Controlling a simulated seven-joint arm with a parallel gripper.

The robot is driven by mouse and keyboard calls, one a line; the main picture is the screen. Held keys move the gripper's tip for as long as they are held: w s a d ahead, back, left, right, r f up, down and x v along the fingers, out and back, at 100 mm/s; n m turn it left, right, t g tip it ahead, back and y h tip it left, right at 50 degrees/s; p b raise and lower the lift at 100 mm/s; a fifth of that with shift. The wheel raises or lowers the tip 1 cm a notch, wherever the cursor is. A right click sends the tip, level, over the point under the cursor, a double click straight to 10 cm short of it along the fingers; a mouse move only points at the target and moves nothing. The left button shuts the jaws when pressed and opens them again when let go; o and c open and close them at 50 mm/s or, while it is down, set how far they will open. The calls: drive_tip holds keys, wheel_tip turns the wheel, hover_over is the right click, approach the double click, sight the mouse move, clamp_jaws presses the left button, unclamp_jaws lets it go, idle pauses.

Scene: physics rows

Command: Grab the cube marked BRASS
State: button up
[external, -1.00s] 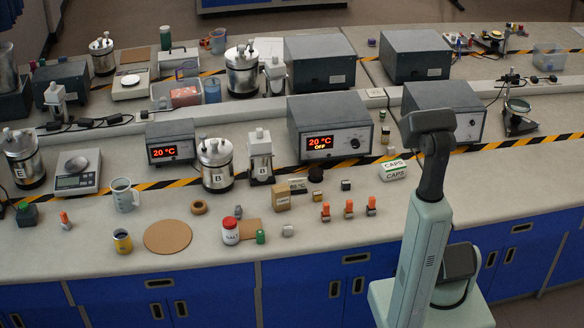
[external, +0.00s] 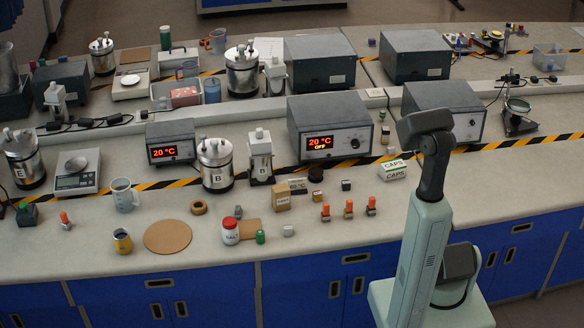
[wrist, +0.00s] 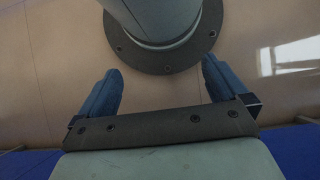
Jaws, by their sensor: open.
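Several small cubes lie on the near bench in the external view. A small brass-yellow cube (external: 317,195) sits right of a tan box. A dark cube (external: 346,185) is to its right and farther back. A light grey cube (external: 288,230) is nearer the front edge, and a grey piece (external: 238,211) is to the left. No marking on them is legible, so I cannot tell for certain which says BRASS. My gripper (wrist: 160,82) is open and empty in the wrist view, its two blue fingers wide apart. It cannot be made out in the external view.
Around the cubes stand the tan box (external: 282,197), orange-topped pieces (external: 348,208), a red-lidded jar (external: 230,231), a green cylinder (external: 260,237) and a dark round piece (external: 316,174). Heater boxes (external: 328,127) stand behind. Bench between the orange-topped pieces and my arm is clear.

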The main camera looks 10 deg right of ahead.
drive_tip(key=c, duration=0.7)
